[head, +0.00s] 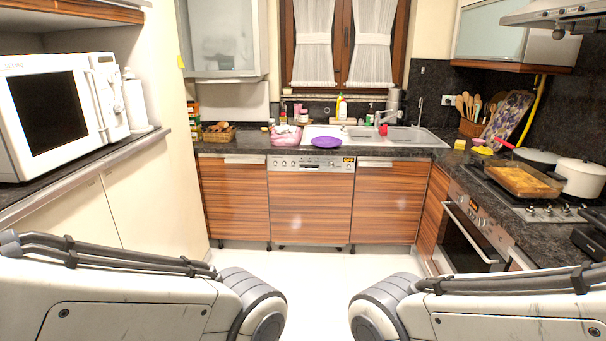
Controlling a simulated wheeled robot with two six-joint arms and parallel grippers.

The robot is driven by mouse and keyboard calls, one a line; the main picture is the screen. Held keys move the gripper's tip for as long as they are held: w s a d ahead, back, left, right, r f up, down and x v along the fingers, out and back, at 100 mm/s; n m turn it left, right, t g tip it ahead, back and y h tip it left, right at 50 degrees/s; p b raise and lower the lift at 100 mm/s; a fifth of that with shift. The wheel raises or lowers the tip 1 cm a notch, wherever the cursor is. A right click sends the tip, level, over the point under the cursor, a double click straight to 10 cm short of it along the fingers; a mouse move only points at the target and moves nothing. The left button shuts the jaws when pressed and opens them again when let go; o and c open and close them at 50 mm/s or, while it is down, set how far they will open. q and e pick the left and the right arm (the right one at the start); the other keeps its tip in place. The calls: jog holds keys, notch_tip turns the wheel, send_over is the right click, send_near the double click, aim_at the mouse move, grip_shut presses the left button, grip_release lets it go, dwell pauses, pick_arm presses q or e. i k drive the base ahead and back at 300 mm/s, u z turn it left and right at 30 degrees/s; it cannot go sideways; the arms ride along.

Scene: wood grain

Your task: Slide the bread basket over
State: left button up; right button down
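A small brown wicker basket (219,135) with brown items in it, which look like bread, sits on the dark counter at the back left. It stands close to the left wall, left of a pink basket. Both of my arms show only as upper links at the bottom of the head view, far from the counter. Neither gripper is in view.
A pink basket (286,135) and a purple bowl (326,142) stand on the back counter (250,146) near the sink (408,136). A microwave (55,112) is at left, a glass dish (522,181) and white pot (581,177) at right. The middle floor (318,262) is clear.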

aim_at(218, 130)
jog(key=z, duration=0.1)
jog(key=i, duration=1.95)
jog(key=u, duration=0.3)
jog(key=i, duration=1.95)
jog(key=u, duration=0.95)
jog(key=i, duration=1.4)
jog(key=u, duration=0.35)
